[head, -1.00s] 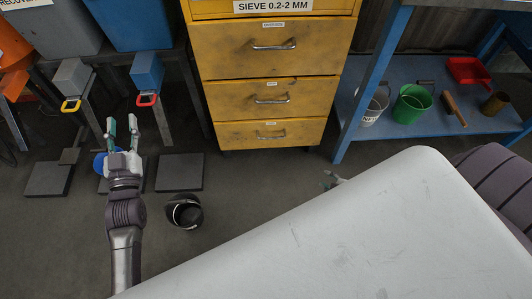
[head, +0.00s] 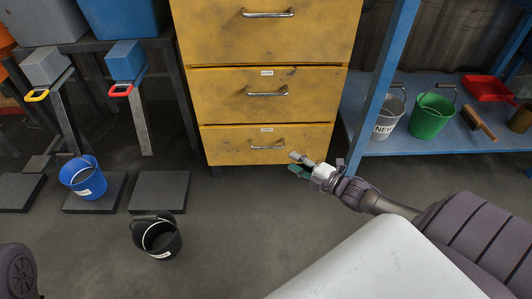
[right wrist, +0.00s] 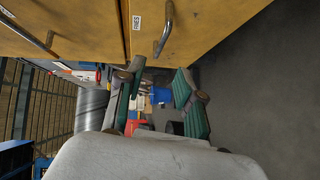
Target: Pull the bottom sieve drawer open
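The bottom drawer (head: 225,146) of the yellow sieve cabinet is closed, its front level with the drawers above. Its metal bar handle (head: 267,147) sits mid-front, under a small white label (head: 267,128). My right gripper (head: 296,165) is open and empty, just right of and slightly below the handle in the head view. In the right wrist view the fingers of this gripper (right wrist: 155,95) are spread apart, with the bottom drawer's handle (right wrist: 166,30) above and beyond them, apart from them. My left gripper is out of view.
A blue shelf (head: 440,142) with a grey bucket (head: 390,122) and green bucket (head: 431,116) stands right; its blue post (head: 378,95) rises close to my right gripper. A black bucket (head: 156,238) and blue bucket (head: 84,178) stand at left. Floor before the cabinet is clear.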

